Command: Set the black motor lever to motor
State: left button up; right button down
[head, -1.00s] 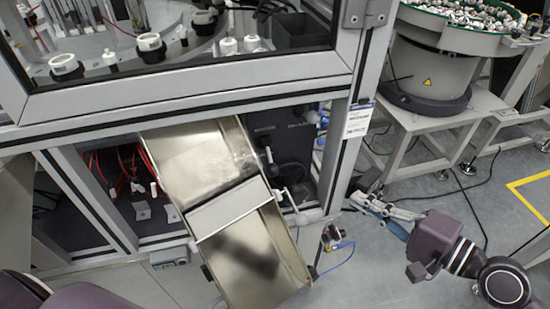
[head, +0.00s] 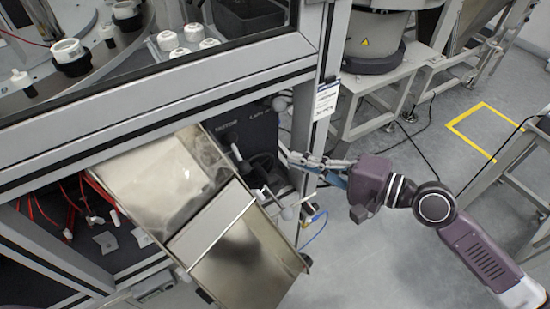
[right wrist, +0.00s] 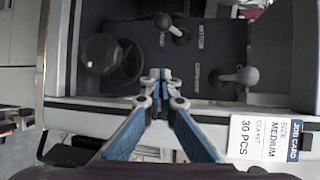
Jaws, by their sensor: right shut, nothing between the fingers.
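The black motor lever (right wrist: 163,20) shows in the right wrist view at the top of the dark panel. Its round knob leans left, away from the MOTOR label and toward the side of a smaller label that seems to read HAND. In the head view the lever (head: 236,152) is a small dark shape beside the tilted metal chute. My right gripper (right wrist: 158,76) is shut and empty, its tips in front of the panel below the lever and apart from it. In the head view the gripper (head: 287,153) reaches in from the right. My left gripper is out of view.
A black handwheel with a knob (right wrist: 100,52) sits left of the lever. A grey-knobbed lever (right wrist: 237,75) stands to the right. The metal chute (head: 160,185) blocks the panel's left side. A frame post with a job card (head: 327,98) stands on the right.

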aim_at(238, 156)
jog(key=p+x, duration=0.1)
jog(key=x, duration=0.3)
jog(key=p+x, duration=0.1)
jog(key=x, duration=0.4)
jog(key=shift+r, duration=0.25)
jog(key=s+p, duration=0.1)
jog(key=s, duration=0.1)
jog(key=s+a+p, duration=0.1)
jog(key=s, duration=0.1)
jog(key=shift+a+r, duration=0.1)
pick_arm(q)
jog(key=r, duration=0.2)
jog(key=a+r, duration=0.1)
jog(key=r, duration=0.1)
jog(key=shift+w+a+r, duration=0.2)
pick_arm(e)
jog(key=shift+w, duration=0.1)
